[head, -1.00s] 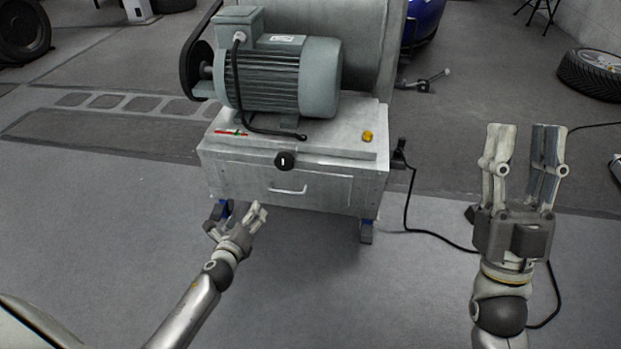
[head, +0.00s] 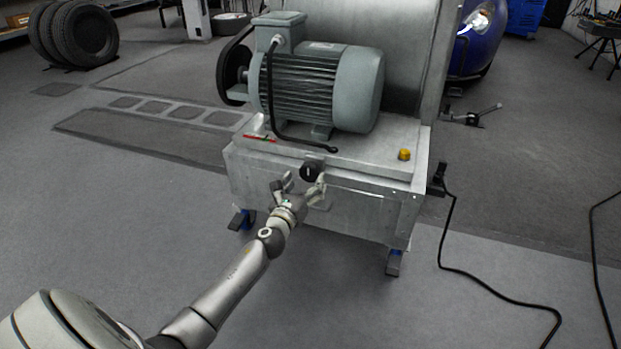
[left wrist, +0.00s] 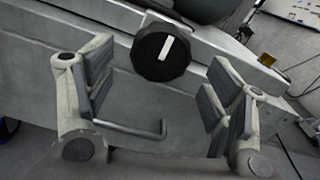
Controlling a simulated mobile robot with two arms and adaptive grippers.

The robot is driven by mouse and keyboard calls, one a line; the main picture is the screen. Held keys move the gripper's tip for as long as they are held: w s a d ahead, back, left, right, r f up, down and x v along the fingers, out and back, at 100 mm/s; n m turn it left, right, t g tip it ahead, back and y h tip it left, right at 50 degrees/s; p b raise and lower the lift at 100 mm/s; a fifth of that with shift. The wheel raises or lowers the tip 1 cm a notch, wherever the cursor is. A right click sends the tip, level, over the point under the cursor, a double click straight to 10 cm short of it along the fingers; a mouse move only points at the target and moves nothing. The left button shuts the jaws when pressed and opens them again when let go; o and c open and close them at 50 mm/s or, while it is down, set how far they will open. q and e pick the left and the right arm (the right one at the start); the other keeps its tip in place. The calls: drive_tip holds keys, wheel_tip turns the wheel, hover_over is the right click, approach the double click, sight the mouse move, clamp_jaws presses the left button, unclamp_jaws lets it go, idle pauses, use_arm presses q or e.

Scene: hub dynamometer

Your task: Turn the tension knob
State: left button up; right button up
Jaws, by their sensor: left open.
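The tension knob (head: 311,171) is a round black knob with a white mark, on the front of the grey dynamometer cabinet (head: 385,206). In the left wrist view the knob (left wrist: 161,52) sits between and just beyond the fingers, its white mark tilted slightly from upright. My left gripper (head: 301,186) is open just in front of and slightly below the knob. In the left wrist view my left gripper (left wrist: 160,92) has its fingers on either side, with visible gaps to the knob. My right gripper is not in view.
A drawer handle (left wrist: 135,130) lies below the knob. A black cable (head: 447,235) runs along the floor at right. The floor in front is mostly clear.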

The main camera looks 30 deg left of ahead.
sight(309, 177)
use_arm(q)
drive_tip(key=shift+b+x, duration=0.6)
drive_tip(key=shift+x, duration=1.55)
drive_tip(key=shift+c, duration=0.4)
drive_tip(key=c, duration=0.9)
